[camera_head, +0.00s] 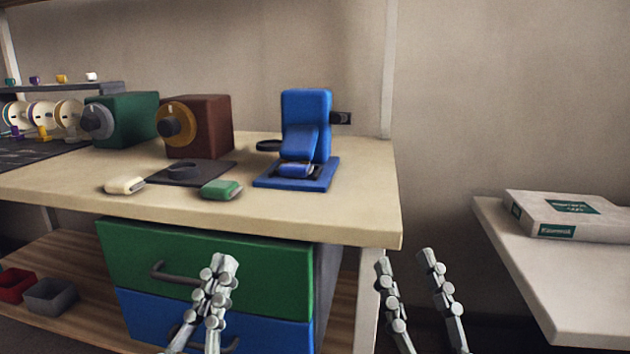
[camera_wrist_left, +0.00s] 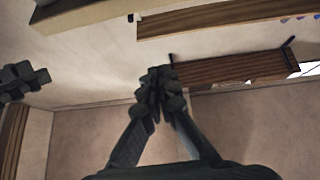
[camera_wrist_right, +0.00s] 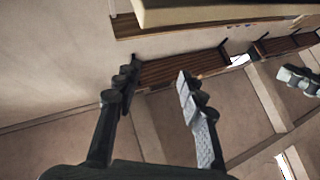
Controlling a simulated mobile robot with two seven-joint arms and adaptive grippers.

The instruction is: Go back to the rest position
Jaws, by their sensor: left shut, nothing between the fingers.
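My left gripper (camera_head: 222,268) is shut and empty, in front of the green drawer of the desk. Its closed fingers also show in the left wrist view (camera_wrist_left: 160,78). My right gripper (camera_head: 405,256) is open and empty, to the right of the drawers and below the level of the tabletop. Its parted fingers show in the right wrist view (camera_wrist_right: 156,75). Neither gripper touches anything that I can see.
The tabletop (camera_head: 370,205) bears a blue machine (camera_head: 306,105), a brown box with a dial (camera_head: 212,125), a green box (camera_head: 140,118) and small blocks. A side table (camera_head: 545,270) with a white carton (camera_head: 570,215) stands right. The gap between them is free.

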